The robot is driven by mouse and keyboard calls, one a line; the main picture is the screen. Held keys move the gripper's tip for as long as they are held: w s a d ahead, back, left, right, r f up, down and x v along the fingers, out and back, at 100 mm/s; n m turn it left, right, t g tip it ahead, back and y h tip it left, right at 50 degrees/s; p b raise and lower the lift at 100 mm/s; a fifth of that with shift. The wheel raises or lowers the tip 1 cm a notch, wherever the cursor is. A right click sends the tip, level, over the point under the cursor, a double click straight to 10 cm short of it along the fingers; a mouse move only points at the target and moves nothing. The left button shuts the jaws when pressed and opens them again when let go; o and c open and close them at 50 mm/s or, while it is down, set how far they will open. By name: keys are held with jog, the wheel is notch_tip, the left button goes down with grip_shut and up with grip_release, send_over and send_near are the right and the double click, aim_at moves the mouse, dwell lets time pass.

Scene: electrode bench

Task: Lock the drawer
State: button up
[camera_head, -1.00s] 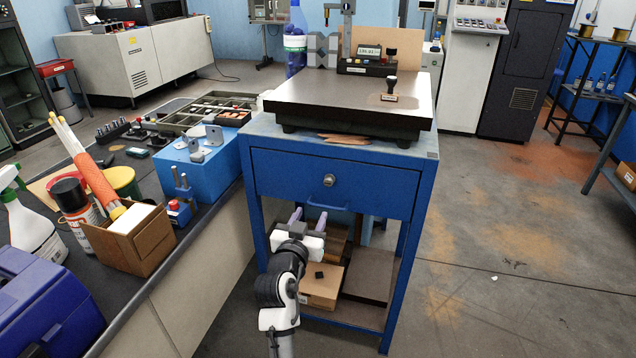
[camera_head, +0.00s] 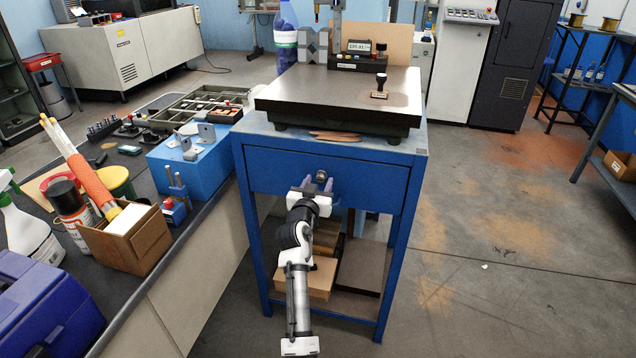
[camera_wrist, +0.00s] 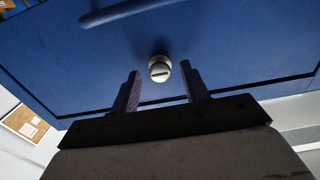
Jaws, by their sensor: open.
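The blue drawer (camera_head: 372,182) is in the upper part of the blue stand and looks shut in the head view. Its round silver lock (camera_head: 321,176) sits on the drawer front. In the wrist view the lock (camera_wrist: 160,68) shows a dark slot, lying nearly level across the picture. My gripper (camera_head: 318,183) is in front of the drawer front at the lock. In the wrist view my gripper (camera_wrist: 164,86) is open, with one finger on each side of the lock and a gap on both sides. The drawer's handle (camera_wrist: 125,12) shows at the top of the wrist view.
A dark surface plate (camera_head: 345,100) with a height gauge and a stamp stands on top of the stand. A lower shelf holds cardboard boxes (camera_head: 318,280). A cluttered bench (camera_head: 120,165) stands close on the left.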

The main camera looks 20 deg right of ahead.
grip_shut()
dwell(0.3)
jog(key=shift+f+m+b, duration=0.2)
jog(key=shift+m+b, duration=0.1)
jog(key=shift+b, duration=0.45)
jog(key=m+b, duration=0.2)
jog(key=b, duration=0.1)
jog(key=shift+w+a+f, duration=0.1)
jog(key=shift+f, duration=0.05)
jog(key=m+b, duration=0.5)
jog(key=b, duration=0.2)
jog(key=m+b, duration=0.4)
jog(key=m, duration=0.1)
jog(key=shift+r+m+b, duration=0.15)
jog(key=shift+m+b, duration=0.7)
jog(key=shift+m, duration=0.45)
jog(key=shift+r+m+b, duration=0.15)
jog(key=shift+m+b, duration=0.65)
jog(key=shift+m, duration=0.5)
